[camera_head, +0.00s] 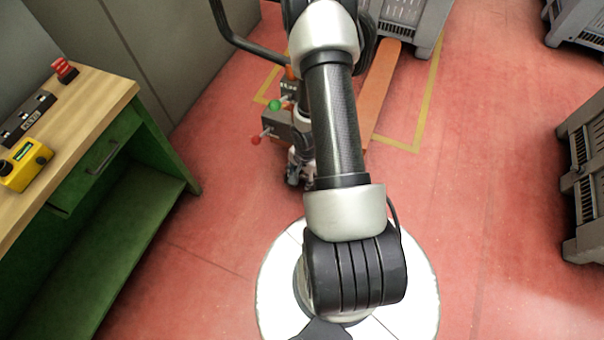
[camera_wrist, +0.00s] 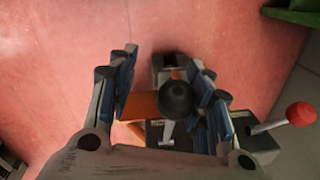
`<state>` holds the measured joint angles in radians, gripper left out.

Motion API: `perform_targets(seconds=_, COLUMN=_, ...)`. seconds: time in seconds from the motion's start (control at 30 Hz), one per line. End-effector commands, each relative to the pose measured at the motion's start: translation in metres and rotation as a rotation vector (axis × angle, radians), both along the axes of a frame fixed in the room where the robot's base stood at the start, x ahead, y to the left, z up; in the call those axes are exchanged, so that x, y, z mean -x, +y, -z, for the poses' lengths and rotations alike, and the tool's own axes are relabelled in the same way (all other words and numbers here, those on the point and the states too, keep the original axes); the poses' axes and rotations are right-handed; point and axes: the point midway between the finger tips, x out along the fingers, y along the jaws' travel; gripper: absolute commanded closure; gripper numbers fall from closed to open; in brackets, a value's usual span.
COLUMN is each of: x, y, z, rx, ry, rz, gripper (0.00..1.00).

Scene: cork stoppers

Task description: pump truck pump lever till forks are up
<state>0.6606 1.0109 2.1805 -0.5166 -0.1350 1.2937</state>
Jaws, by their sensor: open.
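The pump truck shows in the head view with an orange fork (camera_head: 376,88) reaching toward a grey crate; the fork's height off the floor is hard to judge. A green-knobbed lever (camera_head: 274,105) and a red-knobbed lever (camera_head: 256,140) stick out to its left. In the wrist view, a lever with a black ball knob (camera_wrist: 176,98) stands between the fingers of my gripper (camera_wrist: 163,70). The gripper is open, with blue pads on both sides of the knob. The red knob (camera_wrist: 300,113) is outside the right finger. My arm hides much of the truck in the head view.
A grey crate (camera_head: 408,14) stands at the back by yellow floor lines (camera_head: 424,110). More grey crates (camera_head: 590,185) stand at the right. A green workbench (camera_head: 120,215) with a yellow button box (camera_head: 22,168) is at the left. The red floor at centre right is clear.

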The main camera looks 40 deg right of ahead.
Motion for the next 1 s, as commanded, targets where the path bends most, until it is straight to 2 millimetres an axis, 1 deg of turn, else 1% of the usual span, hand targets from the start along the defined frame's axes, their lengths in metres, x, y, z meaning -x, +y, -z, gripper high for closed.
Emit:
perform_targets(seconds=0.03, x=0.000, y=0.000, z=-0.005, rx=0.000, ry=0.000, rz=0.000, gripper=0.54)
perform_targets(seconds=0.2, x=0.002, y=0.000, z=-0.018, rx=0.000, ry=0.001, rz=-0.001, gripper=0.54)
perform_targets(seconds=1.0, x=0.007, y=-0.001, z=-0.073, rx=0.000, ry=0.001, rz=0.000, gripper=0.54)
